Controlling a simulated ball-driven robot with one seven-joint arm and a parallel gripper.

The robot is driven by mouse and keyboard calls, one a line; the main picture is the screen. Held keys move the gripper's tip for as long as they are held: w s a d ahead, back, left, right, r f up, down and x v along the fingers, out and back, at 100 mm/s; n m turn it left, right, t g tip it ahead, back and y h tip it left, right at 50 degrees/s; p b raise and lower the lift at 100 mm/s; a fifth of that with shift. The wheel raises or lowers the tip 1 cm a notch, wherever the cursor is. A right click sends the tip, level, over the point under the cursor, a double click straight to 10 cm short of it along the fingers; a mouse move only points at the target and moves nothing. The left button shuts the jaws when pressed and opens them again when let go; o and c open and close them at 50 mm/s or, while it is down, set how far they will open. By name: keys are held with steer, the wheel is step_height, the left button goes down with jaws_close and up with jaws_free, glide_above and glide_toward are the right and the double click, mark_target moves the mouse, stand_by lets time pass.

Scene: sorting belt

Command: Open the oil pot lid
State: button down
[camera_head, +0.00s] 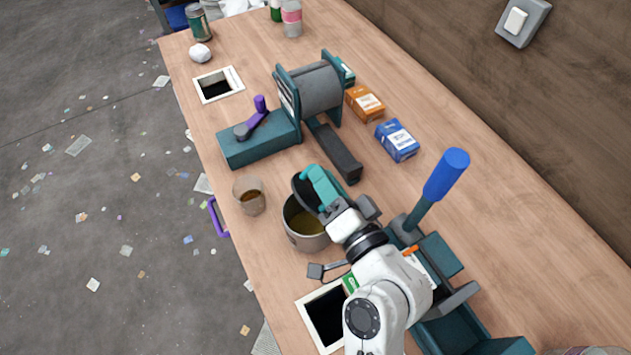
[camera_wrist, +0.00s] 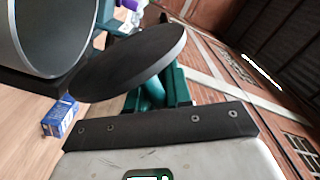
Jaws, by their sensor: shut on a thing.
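The oil pot (camera_head: 306,237) is a grey round pot on the table, with yellow-brown oil showing inside. Its dark round lid (camera_head: 300,190) is tilted steeply at the pot's far side, off most of the opening. In the head view I cannot tell whether its lower edge touches the rim. My gripper (camera_head: 318,178), with teal fingers, is shut on the lid. In the wrist view the lid (camera_wrist: 130,62) is a dark disc just beyond the fingers (camera_wrist: 158,92), which hide the part they grip.
A cup of brown liquid (camera_head: 250,197) stands left of the pot. A teal machine with a grey drum (camera_head: 316,88) and dark belt (camera_head: 338,153) lies beyond. Blue (camera_head: 397,141) and orange (camera_head: 365,103) boxes are right. A blue-handled lever (camera_head: 446,176) stands near my arm.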

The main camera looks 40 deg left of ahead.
steer(key=w+m, duration=0.1)
steer(key=w+r+m+p, duration=0.1)
steer(key=shift+d+r+m, duration=0.15)
steer(key=shift+d+m, duration=0.15)
steer(key=shift+m, duration=0.1)
steer(key=shift+w+d+f+m+p, duration=0.1)
steer(key=shift+w+d+m, duration=0.15)
steer(key=shift+w+m, duration=0.4)
steer(key=shift+w+d+f+m+p, duration=0.1)
steer(key=shift+w+d+m, duration=0.15)
steer(key=shift+w+m, duration=0.35)
steer(key=shift+w+d+f+m+p, duration=0.1)
steer(key=shift+w+d+m, duration=0.15)
steer(key=shift+w+m, duration=0.35)
steer(key=shift+w+d, duration=0.1)
steer(key=c, duration=1.3)
jaws_free()
steer(key=shift+o, duration=0.9)
steer(key=shift+f, duration=0.2)
